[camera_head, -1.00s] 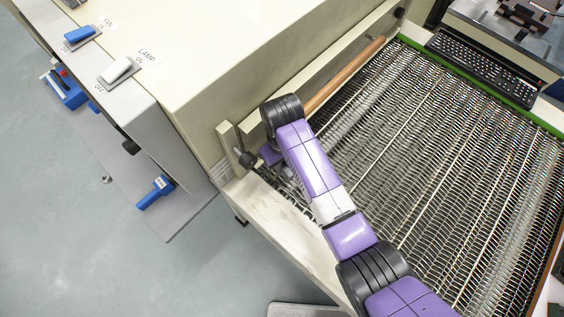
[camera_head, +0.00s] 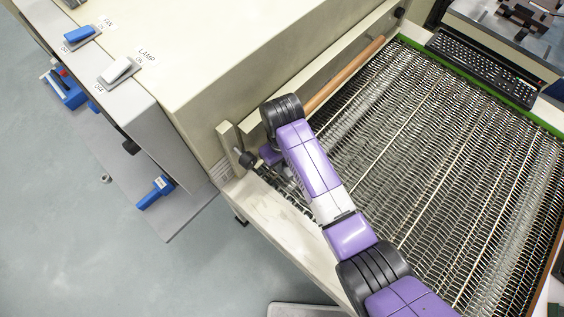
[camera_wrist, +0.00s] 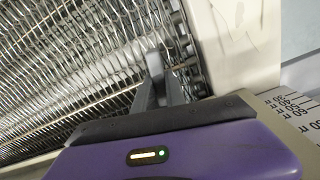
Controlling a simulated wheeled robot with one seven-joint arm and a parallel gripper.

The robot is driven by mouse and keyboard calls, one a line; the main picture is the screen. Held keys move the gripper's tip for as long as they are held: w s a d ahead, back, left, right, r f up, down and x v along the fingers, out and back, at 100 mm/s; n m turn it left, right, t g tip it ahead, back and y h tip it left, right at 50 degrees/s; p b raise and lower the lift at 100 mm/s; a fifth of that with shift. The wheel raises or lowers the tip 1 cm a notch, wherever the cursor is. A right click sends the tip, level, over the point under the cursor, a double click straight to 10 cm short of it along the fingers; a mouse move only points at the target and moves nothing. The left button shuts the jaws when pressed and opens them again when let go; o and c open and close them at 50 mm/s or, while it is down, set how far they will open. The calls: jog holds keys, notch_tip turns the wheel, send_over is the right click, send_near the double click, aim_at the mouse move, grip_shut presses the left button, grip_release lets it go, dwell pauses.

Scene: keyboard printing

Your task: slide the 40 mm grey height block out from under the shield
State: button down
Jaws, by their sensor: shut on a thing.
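My gripper (camera_wrist: 164,80) is low over the left end of the wire-mesh belt (camera_head: 430,150), beside the cream oven housing. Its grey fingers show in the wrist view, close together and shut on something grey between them. I take this for the grey height block, but its outline is not clear and the fingers hide most of it. In the head view my arm covers most of the gripper. The shield is not clearly recognisable. A cream front panel (camera_head: 340,72) stands behind the gripper, with a brown rod (camera_head: 345,76) along its foot.
A printed scale (camera_wrist: 292,108) is close to the gripper's right in the wrist view. The cream side rail (camera_head: 285,228) borders the belt. Open belt lies to the right.

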dwell(0.5)
jog(key=shift+s+d+r+p, duration=0.15)
jog(key=shift+s+d+p, duration=0.15)
jog(key=shift+p, duration=0.25)
jog(key=shift+s+d+p, duration=0.65)
jog(key=shift+d+p, duration=0.2)
jog(key=shift+p, duration=0.05)
jog(key=shift+s+d+p, duration=0.6)
jog(key=shift+d+p, duration=0.2)
jog(key=shift+p, duration=0.1)
jog(key=shift+s+d, duration=0.8)
jog(key=shift+d, duration=0.2)
jog(key=shift+s+d, duration=0.75)
jog(key=shift+d, duration=0.25)
jog(key=shift+r, duration=0.1)
notch_tip(320, 180, up, 9)
jog(key=shift+s, duration=0.1)
